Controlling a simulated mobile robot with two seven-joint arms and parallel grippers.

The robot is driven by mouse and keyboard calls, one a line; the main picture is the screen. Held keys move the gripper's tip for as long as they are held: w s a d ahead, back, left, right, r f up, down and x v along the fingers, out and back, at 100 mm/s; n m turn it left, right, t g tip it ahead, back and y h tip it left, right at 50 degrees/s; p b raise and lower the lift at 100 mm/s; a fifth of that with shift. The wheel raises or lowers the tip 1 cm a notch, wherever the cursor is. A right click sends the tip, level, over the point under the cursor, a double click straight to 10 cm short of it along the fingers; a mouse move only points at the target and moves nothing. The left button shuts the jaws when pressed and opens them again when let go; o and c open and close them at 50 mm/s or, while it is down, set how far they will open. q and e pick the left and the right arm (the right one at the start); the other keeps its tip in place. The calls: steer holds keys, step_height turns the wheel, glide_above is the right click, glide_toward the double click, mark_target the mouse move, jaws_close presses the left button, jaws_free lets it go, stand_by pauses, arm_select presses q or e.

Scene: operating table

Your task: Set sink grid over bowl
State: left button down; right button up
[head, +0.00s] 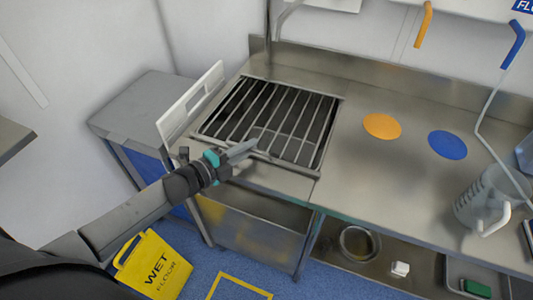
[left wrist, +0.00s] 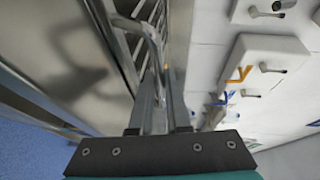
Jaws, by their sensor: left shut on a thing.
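The metal sink grid (head: 268,112), a frame of parallel bars, lies across the dark sink bowl (head: 314,128) in the steel counter in the head view. It looks nearly level with the counter; I cannot tell if it rests fully on the rim. My left gripper (head: 250,147) is at the grid's front edge, shut on its raised wire handle. In the left wrist view the handle (left wrist: 152,35) runs down between my fingers (left wrist: 160,110), with grid bars beyond. My right gripper is not in view.
An upright white panel (head: 190,105) stands at the sink's left. An orange disc (head: 382,126) and a blue disc (head: 447,145) lie on the counter at right, near a clear jug (head: 488,200). A yellow wet-floor sign (head: 155,265) stands below. The counter right beside the sink is clear.

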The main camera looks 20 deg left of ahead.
arm_select(q)
steer(key=shift+a, duration=0.45)
steer(key=c, duration=0.9)
jaws_free()
steer(key=shift+s, duration=0.15)
steer(key=shift+s+a, duration=0.1)
steer(key=shift+s, duration=0.15)
steer(key=p+v, duration=0.1)
steer(key=v, duration=1.3)
steer(key=shift+s+a+r+p, duration=0.15)
steer(key=shift+r+p, duration=0.05)
steer(key=shift+p, duration=0.15)
